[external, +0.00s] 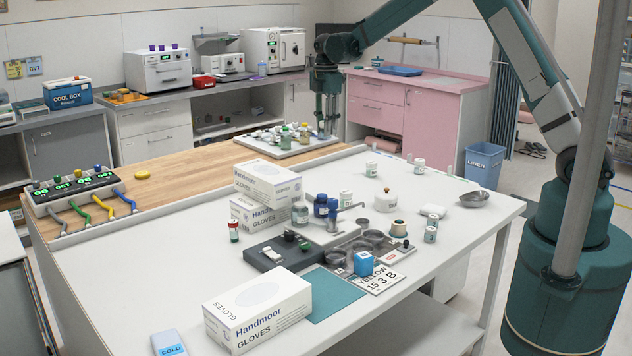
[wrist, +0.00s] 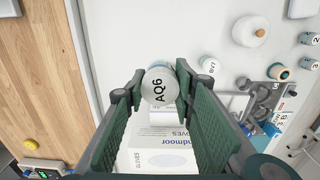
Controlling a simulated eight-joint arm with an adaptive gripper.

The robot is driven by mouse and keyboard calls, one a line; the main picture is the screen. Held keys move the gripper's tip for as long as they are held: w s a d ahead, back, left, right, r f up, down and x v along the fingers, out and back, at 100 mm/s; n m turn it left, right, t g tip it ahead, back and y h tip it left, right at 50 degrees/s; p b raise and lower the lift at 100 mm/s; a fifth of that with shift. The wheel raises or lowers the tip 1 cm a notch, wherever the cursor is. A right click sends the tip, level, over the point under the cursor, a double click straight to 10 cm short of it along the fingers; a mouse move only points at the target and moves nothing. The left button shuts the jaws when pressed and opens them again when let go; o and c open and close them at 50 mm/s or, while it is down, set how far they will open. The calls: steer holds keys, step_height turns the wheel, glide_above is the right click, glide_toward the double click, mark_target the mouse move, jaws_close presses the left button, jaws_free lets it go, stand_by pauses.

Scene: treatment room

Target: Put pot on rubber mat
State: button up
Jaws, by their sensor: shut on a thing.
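My gripper (external: 328,115) is raised, with its fingers pointing down; in the external view it overlaps the far tray. In the wrist view my gripper (wrist: 156,84) is shut on a round pot (wrist: 158,86) with a pale lid marked AQ6. The pot is hard to make out between the fingers in the external view. A flat teal mat (external: 326,296), which looks like the rubber mat, lies on the white table's near side, beside the front glove box. Its visible part is bare. The mat is not visible in the wrist view.
Two stacked glove boxes (external: 262,180) and a front glove box (external: 258,310) stand on the white table (external: 475,235). A dark case (external: 283,255), a blue cube (external: 364,263) and a number plate (external: 379,280) are close to the mat. Several small pots stand farther right.

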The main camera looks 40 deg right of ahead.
steer(key=s+a+n+b, duration=0.1)
steer(key=s+a+n, duration=0.2)
steer(key=s+a, duration=0.5)
steer(key=s+a+r+n+b, duration=0.15)
steer(key=s+a, duration=0.25)
steer(key=a, duration=0.9)
steer(key=s+a+n+b, duration=0.1)
steer(key=s+a+n, duration=0.3)
steer(key=s+a, duration=0.45)
steer(key=s+a+n+b, duration=0.2)
steer(key=s+a+n, duration=0.2)
steer(key=s+a, duration=0.8)
steer(key=s+a+f+n+b, duration=0.1)
steer(key=s+a+n, duration=0.15)
steer(key=s, duration=0.45)
steer(key=s+a+f+n+b, duration=0.1)
steer(key=s+a, duration=0.2)
steer(key=s, duration=0.5)
step_height(320, 180, down, 11)
steer(key=shift+w, duration=0.15)
steer(key=shift+f+b, duration=0.35)
steer(key=shift+f, duration=2.5)
steer(key=shift+f, duration=0.1)
